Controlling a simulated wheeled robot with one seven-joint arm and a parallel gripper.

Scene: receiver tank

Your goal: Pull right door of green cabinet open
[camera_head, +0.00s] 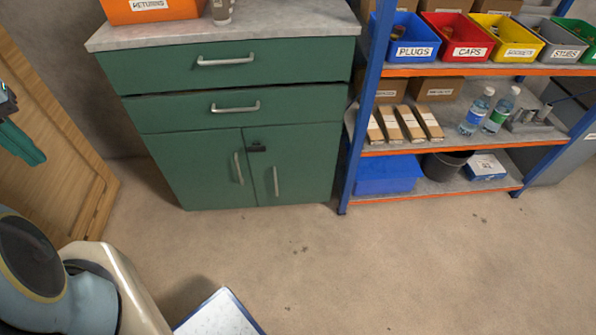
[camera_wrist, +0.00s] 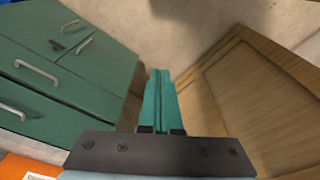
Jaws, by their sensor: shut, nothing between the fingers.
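The green cabinet (camera_head: 190,113) stands against the wall with two drawers above two doors. Its right door (camera_head: 297,160) is closed and has a vertical silver handle (camera_head: 276,181). The left door (camera_head: 204,170) is also closed, with its own handle (camera_head: 239,168). A small dark latch (camera_head: 257,148) sits near the top where the doors meet. In the wrist view the cabinet (camera_wrist: 65,75) lies to the left, seen at a tilt. My gripper (camera_wrist: 161,75) has teal fingers pressed together, empty, pointing between the cabinet and a wooden panel. In the head view its fingers (camera_head: 22,143) show at the left edge, well away from the handles.
A wooden panel (camera_head: 45,150) stands left of the cabinet; it also shows in the wrist view (camera_wrist: 255,95). A blue-framed shelf (camera_head: 353,130) with bins and bottles adjoins the cabinet's right side. An orange bin (camera_head: 150,12) sits on the cabinet top. The floor (camera_head: 330,255) in front is clear.

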